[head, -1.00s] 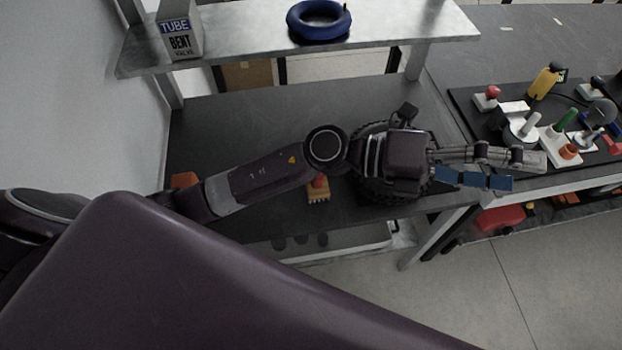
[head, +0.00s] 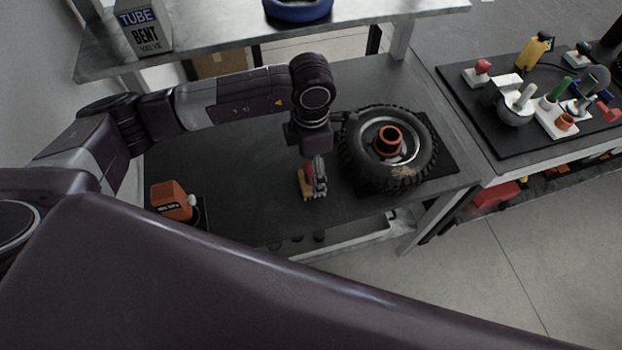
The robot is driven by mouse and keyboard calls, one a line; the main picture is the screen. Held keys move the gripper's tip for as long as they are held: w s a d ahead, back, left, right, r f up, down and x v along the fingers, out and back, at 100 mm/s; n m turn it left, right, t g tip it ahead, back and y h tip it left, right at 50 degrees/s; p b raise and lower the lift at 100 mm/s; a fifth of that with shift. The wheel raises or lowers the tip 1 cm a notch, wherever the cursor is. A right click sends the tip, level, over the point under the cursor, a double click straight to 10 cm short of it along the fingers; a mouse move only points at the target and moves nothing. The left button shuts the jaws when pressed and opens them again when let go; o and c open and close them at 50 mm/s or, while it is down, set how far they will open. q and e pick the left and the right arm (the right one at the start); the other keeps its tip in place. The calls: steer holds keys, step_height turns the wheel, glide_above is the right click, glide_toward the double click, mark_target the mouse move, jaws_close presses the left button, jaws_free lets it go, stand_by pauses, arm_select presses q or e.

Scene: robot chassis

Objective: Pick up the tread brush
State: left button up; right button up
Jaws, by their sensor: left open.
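The tread brush (head: 305,187), with a tan block and a red part on top, stands on the dark bench in the head view, left of the wheel. My left gripper (head: 319,186) points down right beside it, overlapping its right side in the picture. The gripper is open; the view does not show clearly whether its fingers straddle or touch the brush. Part of the brush's top is hidden by the gripper. My right gripper is not in view.
A wheel with a knobby tyre (head: 415,165) and an orange hub piece lies right of the brush. An orange device (head: 172,198) sits at the bench's left front. A shelf (head: 215,28) with a tube box (head: 142,28) spans behind. A tool board (head: 480,110) lies at right.

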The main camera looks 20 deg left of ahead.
mark_target(311, 179)
arm_select(q)
step_height(311, 179, down, 5)
steer(key=shift+w+f+p, duration=0.1)
steer(key=shift+f+p, duration=0.1)
steer(key=shift+p, duration=0.95)
steer(key=shift+f, duration=0.3)
steer(key=c, duration=1.4)
steer(key=shift+o, duration=0.2)
steer(key=shift+r, duration=0.1)
step_height(311, 179, up, 20)
steer(key=b, duration=0.4)
